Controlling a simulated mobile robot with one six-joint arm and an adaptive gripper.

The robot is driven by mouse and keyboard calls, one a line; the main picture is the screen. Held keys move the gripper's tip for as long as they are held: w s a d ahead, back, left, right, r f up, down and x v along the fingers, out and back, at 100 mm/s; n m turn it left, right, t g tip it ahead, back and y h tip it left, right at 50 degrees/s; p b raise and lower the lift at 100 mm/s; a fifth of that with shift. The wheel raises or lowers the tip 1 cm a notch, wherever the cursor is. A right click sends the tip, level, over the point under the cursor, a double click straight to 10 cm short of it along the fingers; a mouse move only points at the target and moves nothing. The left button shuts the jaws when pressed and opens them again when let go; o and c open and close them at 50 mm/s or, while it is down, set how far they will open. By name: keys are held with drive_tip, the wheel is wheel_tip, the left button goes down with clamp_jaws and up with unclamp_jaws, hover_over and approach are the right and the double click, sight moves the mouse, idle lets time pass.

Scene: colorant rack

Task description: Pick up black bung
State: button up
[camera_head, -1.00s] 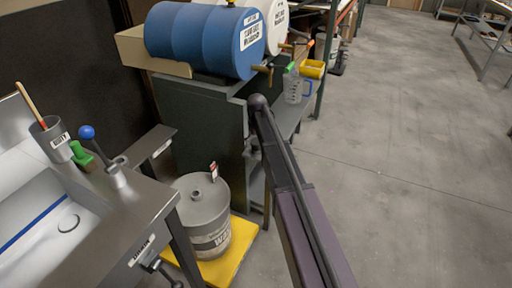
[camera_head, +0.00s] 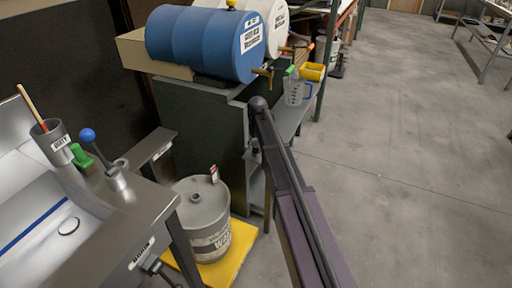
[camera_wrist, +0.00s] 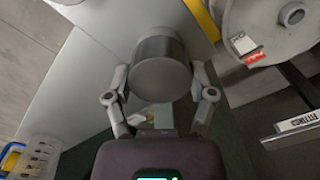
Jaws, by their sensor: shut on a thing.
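My gripper (camera_wrist: 160,92) shows in the wrist view, its two fingers closed around the sides of a round, dark-grey cylindrical thing (camera_wrist: 160,78) with a darker band around its upper part. I cannot tell for sure whether this is the black bung; no other black bung is clear to see. The thing is in front of a pale grey surface (camera_wrist: 85,75); whether it touches that surface cannot be told. In the head view my arm hides the gripper and what it holds.
A grey waste drum (camera_head: 203,212) with a round top opening and red-white tag stands on a yellow base (camera_head: 228,266); it also shows in the wrist view (camera_wrist: 262,22). A blue drum (camera_head: 205,42) lies on a dark cabinet (camera_head: 205,120). A steel sink (camera_head: 70,258) is at left.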

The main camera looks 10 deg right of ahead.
sight(257, 144)
drive_tip(key=shift+r, duration=0.1)
wheel_tip(257, 144, up, 4)
drive_tip(key=p, duration=0.3)
drive_tip(key=shift+f+p, duration=0.2)
drive_tip(key=shift+p, duration=0.2)
drive_tip(key=s+r+p, duration=0.1)
drive_tip(key=s, duration=1.5)
drive_tip(key=shift+s, duration=0.1)
